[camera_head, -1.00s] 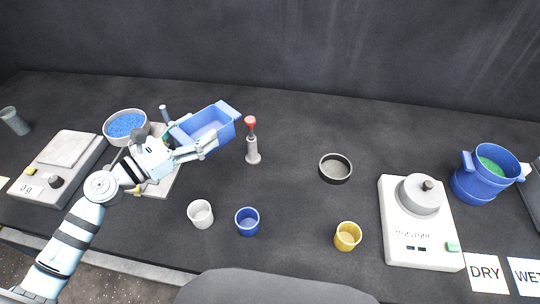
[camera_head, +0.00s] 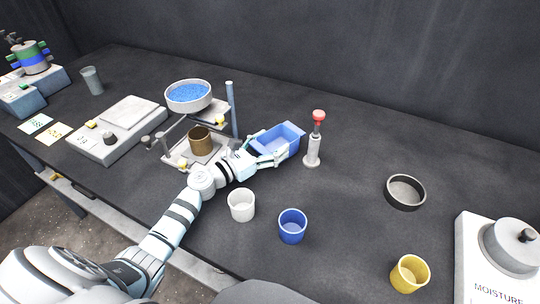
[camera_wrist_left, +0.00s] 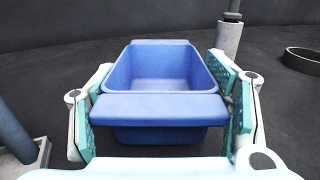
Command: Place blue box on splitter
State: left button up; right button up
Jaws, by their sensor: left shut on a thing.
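The blue box (camera_head: 281,136) is an open rectangular tub with a wide lip. My left gripper (camera_head: 272,158) is shut on it, and it is to the right of the stand. In the left wrist view the blue box (camera_wrist_left: 160,106) looks level and empty, between the two green-padded fingers of my left gripper (camera_wrist_left: 160,112). I cannot tell whether its bottom touches the table. A stand (camera_head: 172,158) with a post, probably the splitter, holds a bowl of blue granules (camera_head: 188,94) above a brown cup (camera_head: 201,142). My right gripper is not in view.
A red-topped tool (camera_head: 313,140) stands close to the right of the box. A white cup (camera_head: 241,205), a blue cup (camera_head: 292,226) and a yellow cup (camera_head: 409,273) stand near the front. A black ring dish (camera_head: 405,192) is farther right. The table behind the box is clear.

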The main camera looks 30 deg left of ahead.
pick_arm(q)
jog(key=shift+f, duration=0.7)
jog(key=o, duration=1.1)
jog(key=shift+r, duration=0.1)
